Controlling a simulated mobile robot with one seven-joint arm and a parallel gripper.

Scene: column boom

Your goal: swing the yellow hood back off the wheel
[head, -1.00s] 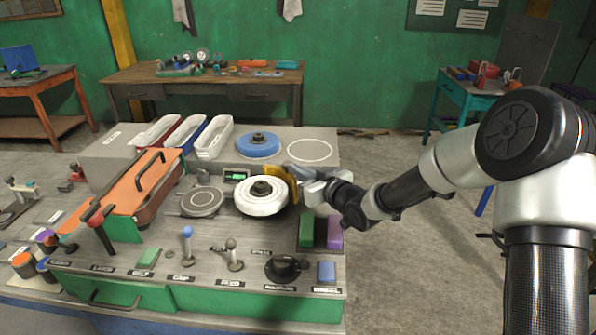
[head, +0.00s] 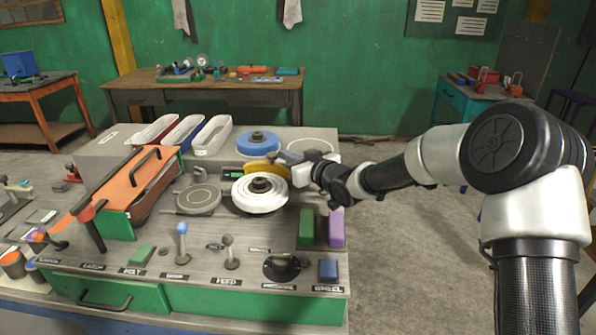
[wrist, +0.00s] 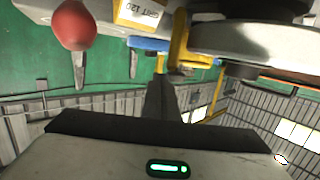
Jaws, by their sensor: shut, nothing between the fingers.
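The white wheel (head: 258,200) lies flat on the grey bench top, with a dark hub in its middle. The yellow hood (head: 256,168) shows as a curved piece at the wheel's back edge. Part of it is hidden behind the wheel and my gripper. My gripper (head: 283,157) is shut and empty, reaching in from the right at the hood's right end; I cannot tell if it touches. In the wrist view the dark fingers (wrist: 160,97) point towards yellow hood parts (wrist: 179,42), and the pale wheel rim (wrist: 255,43) is at the upper right.
A blue wheel (head: 258,143) sits just behind the hood. A round grey plate (head: 198,199) is left of the white wheel. Green (head: 306,227) and purple (head: 337,228) blocks stand to the front right. Levers with blue (head: 182,228) and grey knobs rise in front.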

